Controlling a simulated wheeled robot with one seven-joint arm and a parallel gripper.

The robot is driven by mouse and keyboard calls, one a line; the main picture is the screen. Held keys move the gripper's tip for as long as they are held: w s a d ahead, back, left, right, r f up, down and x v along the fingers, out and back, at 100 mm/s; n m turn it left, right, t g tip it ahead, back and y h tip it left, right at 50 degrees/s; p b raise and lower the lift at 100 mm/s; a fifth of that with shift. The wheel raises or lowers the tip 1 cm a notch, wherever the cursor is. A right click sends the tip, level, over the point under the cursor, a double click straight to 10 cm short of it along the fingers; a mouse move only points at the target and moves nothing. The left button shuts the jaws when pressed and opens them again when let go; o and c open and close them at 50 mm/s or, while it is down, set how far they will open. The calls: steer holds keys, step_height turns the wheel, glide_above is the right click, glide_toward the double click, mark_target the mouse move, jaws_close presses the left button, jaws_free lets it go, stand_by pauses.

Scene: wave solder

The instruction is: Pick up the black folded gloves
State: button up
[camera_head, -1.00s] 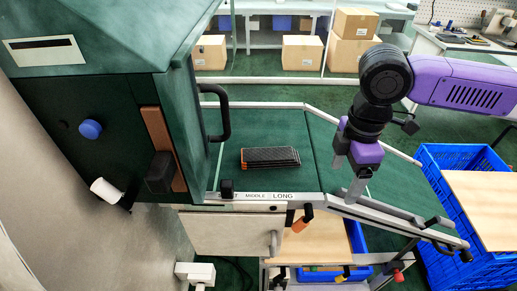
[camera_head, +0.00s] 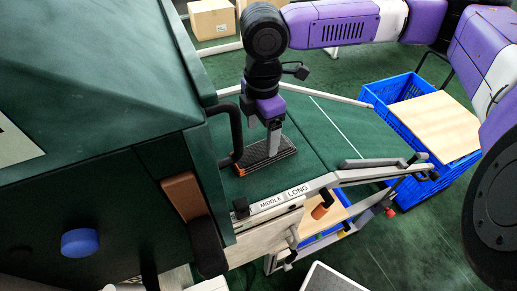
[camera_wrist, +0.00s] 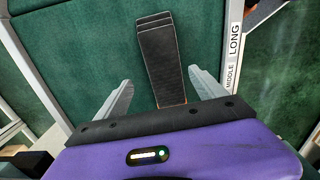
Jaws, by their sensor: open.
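The black folded gloves (camera_head: 253,160) lie as a flat, layered dark stack with an orange edge on the green surface beside the machine. They also show in the wrist view (camera_wrist: 160,50), where the stack runs away from my gripper. My gripper (camera_wrist: 158,85) is open, with one pale finger on each side of the near part of the stack and green surface showing between fingers and gloves. In the head view my gripper (camera_head: 274,152) points down at the gloves and hides part of them. I cannot tell the exact height gap.
The green machine housing (camera_head: 110,100) with its dark handle (camera_head: 236,135) stands close left of my gripper. A metal rail labelled MIDDLE and LONG (camera_head: 285,198) edges the surface. A blue crate (camera_head: 405,125) with a board on it stands right. The green surface right of the gloves is clear.

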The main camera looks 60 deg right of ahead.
mark_target(264, 148)
steer(key=shift+s+a+f+p, duration=0.1)
steer(key=shift+s+f+p, duration=0.1)
steer(key=shift+f, duration=1.15)
steer(key=shift+s+a+f+p, duration=0.1)
steer(key=shift+s+f+p, duration=0.1)
steer(key=shift+f, duration=1.1)
steer(key=shift+d, duration=0.1)
steer(key=c, duration=1.5)
steer(key=shift+o, duration=0.2)
steer(key=shift+r, duration=0.15)
